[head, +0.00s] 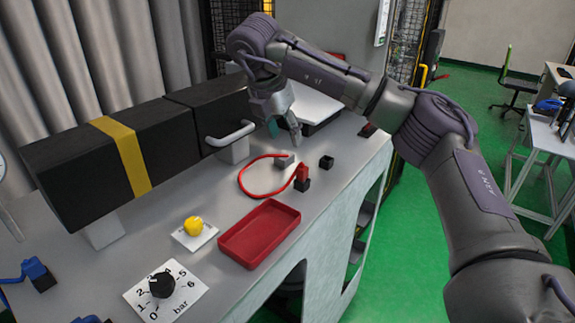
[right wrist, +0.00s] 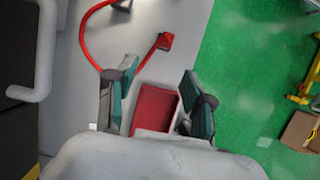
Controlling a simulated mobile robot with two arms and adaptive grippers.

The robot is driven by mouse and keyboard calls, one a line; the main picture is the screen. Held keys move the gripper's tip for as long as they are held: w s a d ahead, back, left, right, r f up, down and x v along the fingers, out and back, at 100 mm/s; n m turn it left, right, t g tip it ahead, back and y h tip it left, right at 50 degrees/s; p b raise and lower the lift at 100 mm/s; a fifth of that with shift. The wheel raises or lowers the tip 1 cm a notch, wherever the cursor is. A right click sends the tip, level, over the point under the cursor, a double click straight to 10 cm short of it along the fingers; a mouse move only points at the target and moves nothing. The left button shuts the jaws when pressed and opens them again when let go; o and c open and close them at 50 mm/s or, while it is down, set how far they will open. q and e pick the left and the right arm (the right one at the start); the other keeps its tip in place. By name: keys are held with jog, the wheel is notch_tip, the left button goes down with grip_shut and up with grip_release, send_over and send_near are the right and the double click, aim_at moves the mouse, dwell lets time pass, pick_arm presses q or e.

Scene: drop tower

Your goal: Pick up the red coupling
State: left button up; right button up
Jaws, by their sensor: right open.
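The red coupling (head: 303,171) stands on a small black block on the grey bench top, at the end of a red hose (head: 243,178) that loops to the left. In the right wrist view the coupling (right wrist: 166,41) shows above the gripper fingers, with the hose curving away from it. My right gripper (head: 284,128) is open and empty, above the bench and beyond the coupling in the head view. Its two fingers (right wrist: 158,100) are spread apart in the right wrist view, not touching the coupling. My left gripper is not in view.
A red tray (head: 259,233) lies in front of the coupling. A small black block (head: 326,162) sits to its right. A black casing with a yellow band (head: 122,152) and a grey handle (head: 231,134) stand left. A yellow knob (head: 193,225) and a pressure dial (head: 162,285) are nearer.

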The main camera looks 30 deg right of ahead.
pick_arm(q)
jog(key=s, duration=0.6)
pick_arm(e)
send_near(302, 168)
jog(key=f, duration=0.2)
jog(key=p+x, duration=0.2)
jog(key=x, duration=0.1)
jog(key=shift+w+d+r+p, duration=0.1)
jog(key=shift+d+p, duration=0.15)
jog(key=shift+p, duration=0.05)
jog(key=p+x, duration=0.2)
jog(key=x, duration=0.1)
jog(key=shift+d+f, duration=0.25)
jog(key=shift+d, duration=0.05)
jog(key=shift+d+f, duration=0.1)
jog(key=shift+f, duration=0.3)
jog(key=c, duration=0.6)
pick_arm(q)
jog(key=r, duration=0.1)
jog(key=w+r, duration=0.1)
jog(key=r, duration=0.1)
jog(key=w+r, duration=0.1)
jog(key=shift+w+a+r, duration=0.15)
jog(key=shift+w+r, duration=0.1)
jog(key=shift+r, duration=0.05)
pick_arm(e)
jog(key=c, duration=0.3)
